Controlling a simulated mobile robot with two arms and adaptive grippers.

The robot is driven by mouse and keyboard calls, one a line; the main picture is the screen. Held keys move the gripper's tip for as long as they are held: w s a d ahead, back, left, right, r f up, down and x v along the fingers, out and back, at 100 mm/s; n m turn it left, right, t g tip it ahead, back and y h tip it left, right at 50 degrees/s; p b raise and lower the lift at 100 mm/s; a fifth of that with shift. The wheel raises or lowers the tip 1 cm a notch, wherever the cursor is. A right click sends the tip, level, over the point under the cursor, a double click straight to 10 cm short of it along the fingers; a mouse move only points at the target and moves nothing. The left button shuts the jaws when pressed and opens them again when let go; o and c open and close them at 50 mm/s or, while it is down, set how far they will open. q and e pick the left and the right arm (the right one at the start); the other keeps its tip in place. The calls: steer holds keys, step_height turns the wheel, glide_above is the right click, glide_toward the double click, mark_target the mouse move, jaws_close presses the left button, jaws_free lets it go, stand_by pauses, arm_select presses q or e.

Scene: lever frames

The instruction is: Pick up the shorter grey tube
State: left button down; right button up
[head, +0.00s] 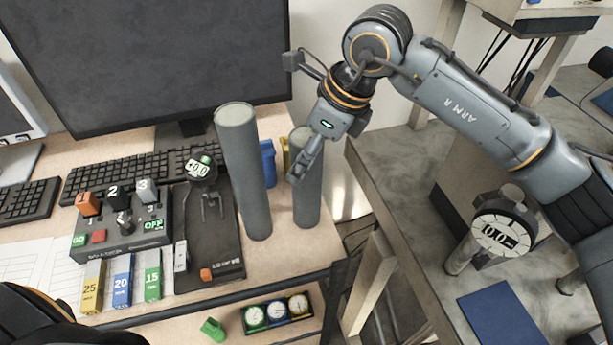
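Two grey tubes stand upright on the wooden desk near its right end. The taller grey tube (243,175) is on the left. The shorter grey tube (308,205) is on the right, with a lower top. My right gripper (294,177) comes down from the upper right and overlaps the upper part of the shorter tube in the picture. I see its fingers edge-on, so their spread and any contact with the tube cannot be told. My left gripper is not in view.
Left of the tubes are a black device stand (212,235), a control box (122,222), keyboards and a large monitor (150,60). A blue container (268,163) stands behind the tubes. Gauges (277,312) sit below the desk's front edge. A grey table is right.

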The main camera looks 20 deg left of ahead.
steer(key=shift+f, duration=0.1)
steer(key=shift+c, duration=0.5)
jaws_close()
